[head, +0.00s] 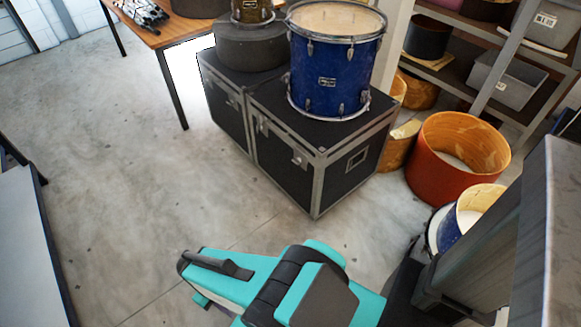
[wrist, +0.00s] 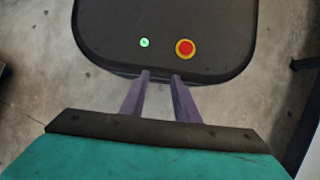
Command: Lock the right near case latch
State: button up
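Two black cases with metal edging stand side by side on the floor in the head view. The right case (head: 345,185) has a latch (head: 300,158) on its front face near the near corner, and another latch (head: 262,126) farther left. Whether either latch is locked is too small to tell. The left case (head: 225,115) stands behind and to the left. My gripper (wrist: 160,76) shows in the wrist view with two purple fingers apart and nothing between them. It points over my own base, away from the cases, and no latch is in the wrist view.
A blue drum (head: 335,65) stands on the right case. A wooden table (head: 178,30) is behind left. An orange drum shell (head: 452,170) and shelving (head: 480,60) are to the right. The concrete floor (head: 130,180) in front and left is clear.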

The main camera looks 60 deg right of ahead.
jog(key=w+d+f+h+b, duration=0.2)
jog(key=w+d+b, duration=0.15)
jog(key=d, duration=0.25)
jog(key=w+d+f+h+b, duration=0.2)
jog(key=d+b, duration=0.2)
jog(key=d, duration=0.3)
jog(key=m+h+b, duration=0.1)
jog(key=h+b, duration=1.2)
jog(key=b, duration=0.7)
send_near(294, 162)
jog(key=v, duration=0.6)
jog(key=shift+d, duration=0.15)
jog(key=shift+f, duration=0.1)
jog(key=b+x, duration=0.3)
jog(key=x, duration=1)
jog(key=shift+s+d, duration=0.2)
jog(key=shift+d, duration=0.15)
